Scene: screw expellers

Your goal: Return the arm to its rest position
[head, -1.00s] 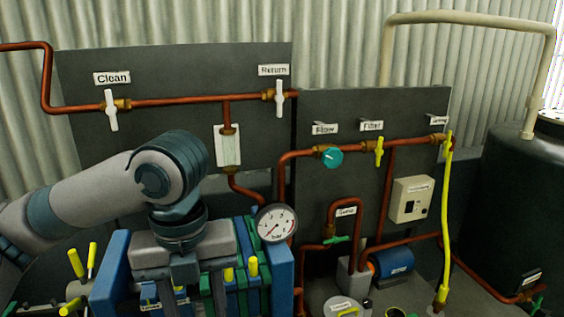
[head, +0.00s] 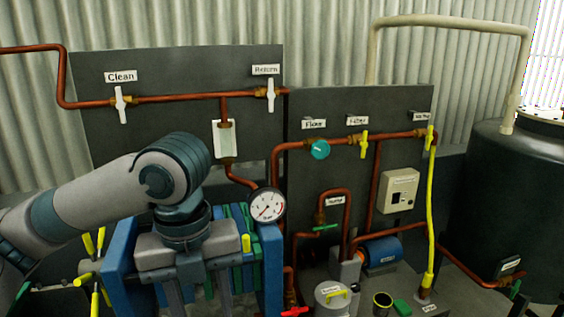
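My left arm (head: 95,205) comes in from the left in the head view, its wrist bent downward. My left gripper (head: 196,292) points down over the filter press (head: 272,262), in front of its blue and green plates. Its two fingers look apart, with nothing visible between them. Their tips are at or beyond the bottom edge of the picture, so any contact with the press is hidden. My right arm and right gripper are not in view.
A pressure gauge (head: 267,204) is close to the right of my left wrist. Behind stand dark panels (head: 180,70) with copper pipes and valves. Yellow levers (head: 96,270) are left of the gripper. A pump (head: 384,249) and dark tank (head: 500,205) are to the right.

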